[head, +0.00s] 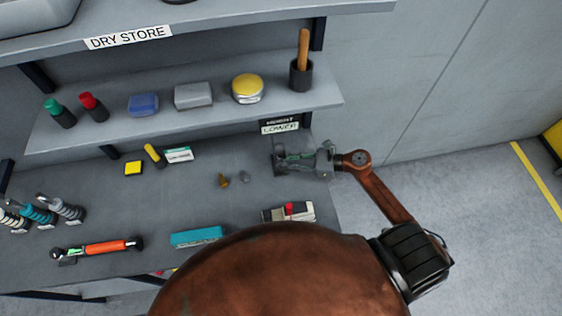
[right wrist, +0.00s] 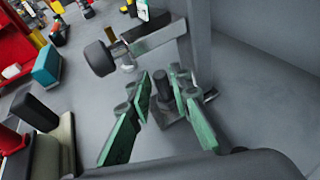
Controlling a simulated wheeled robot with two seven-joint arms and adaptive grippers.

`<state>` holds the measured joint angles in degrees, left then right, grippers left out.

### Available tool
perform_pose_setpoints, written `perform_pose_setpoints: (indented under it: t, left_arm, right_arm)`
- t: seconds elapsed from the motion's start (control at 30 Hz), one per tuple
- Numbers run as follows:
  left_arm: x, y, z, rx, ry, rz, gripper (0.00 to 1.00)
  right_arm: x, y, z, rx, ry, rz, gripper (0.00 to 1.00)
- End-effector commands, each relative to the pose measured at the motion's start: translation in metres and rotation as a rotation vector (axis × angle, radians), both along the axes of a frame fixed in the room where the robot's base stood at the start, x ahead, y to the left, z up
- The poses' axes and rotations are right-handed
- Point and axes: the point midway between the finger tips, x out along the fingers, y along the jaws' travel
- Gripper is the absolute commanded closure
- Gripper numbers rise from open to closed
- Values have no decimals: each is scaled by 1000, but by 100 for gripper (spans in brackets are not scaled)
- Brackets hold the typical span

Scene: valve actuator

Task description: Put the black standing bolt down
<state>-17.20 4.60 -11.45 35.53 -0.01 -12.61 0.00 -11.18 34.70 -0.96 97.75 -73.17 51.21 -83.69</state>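The black standing bolt (right wrist: 163,88) shows in the right wrist view. It is upright on the grey surface, a dark shaft with a wider foot. My right gripper (right wrist: 161,82) has its two green-padded fingers on either side of it, with narrow gaps visible between bolt and pads. In the head view my right gripper (head: 284,160) is over the back right of the workbench, below the "LOWER" label (head: 280,127). The bolt cannot be made out there behind the gripper. My left gripper is not in view.
On the workbench (head: 100,205) a grey block with a red knob (head: 288,212) and a teal box (head: 197,237) stand nearer the front. Small brass and grey pieces (head: 224,181) lie left of the gripper. The shelf (head: 215,112) overhangs the back. Mid-bench has free room.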

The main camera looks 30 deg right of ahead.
Motion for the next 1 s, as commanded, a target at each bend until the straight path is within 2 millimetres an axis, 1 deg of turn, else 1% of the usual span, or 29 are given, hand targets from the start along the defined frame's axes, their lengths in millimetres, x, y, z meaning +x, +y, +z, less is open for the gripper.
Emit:
perform_pose_setpoints:
  t: [0.03, 0.2, 0.3, 0.43, 0.63, 1.0]
  left_arm:
    - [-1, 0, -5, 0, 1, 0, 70]
    - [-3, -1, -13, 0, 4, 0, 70]
    - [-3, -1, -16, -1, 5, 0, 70]
    - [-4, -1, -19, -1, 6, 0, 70]
    - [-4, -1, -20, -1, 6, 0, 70]
    - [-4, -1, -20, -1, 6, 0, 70]
  right_arm:
    - [-7, -9, -1, -3, 2, -1, 81]
    - [-29, -38, 10, -3, 3, -1, 81]
    - [-40, -52, 17, -3, 2, -1, 81]
    - [-49, -66, 23, -1, 0, -1, 81]
    - [-56, -74, 28, 0, 0, 0, 81]
    - [-56, -74, 29, 1, -1, 0, 81]
